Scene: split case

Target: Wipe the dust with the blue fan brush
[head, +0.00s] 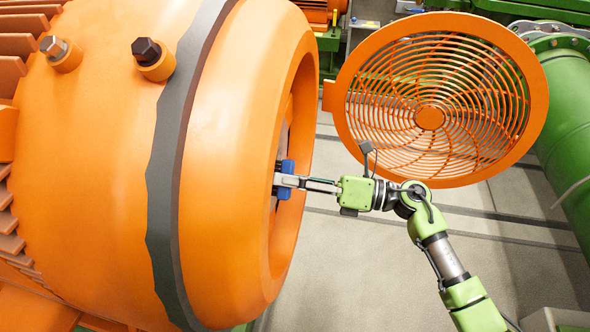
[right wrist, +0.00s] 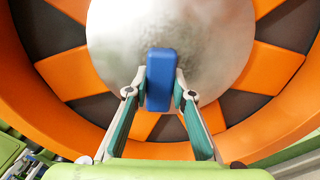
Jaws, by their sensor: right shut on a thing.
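My right gripper (head: 287,181) reaches from the right into the open end of the big orange casing (head: 240,150). It is shut on the blue fan brush (head: 285,194), which also shows between the two fingers in the right wrist view (right wrist: 161,78). The brush faces a round pale grey hub (right wrist: 118,38) with a mottled, dusty-looking surface. Orange and dark segments surround this hub. The bristles are hidden, and I cannot tell whether the brush touches the hub. My left gripper is out of view.
A round orange grille cover (head: 430,118) stands swung open to the right of the casing. A thick green pipe (head: 568,130) is at the far right. The casing's orange rim (right wrist: 248,138) surrounds the gripper. Grey floor (head: 345,270) is open below the right arm.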

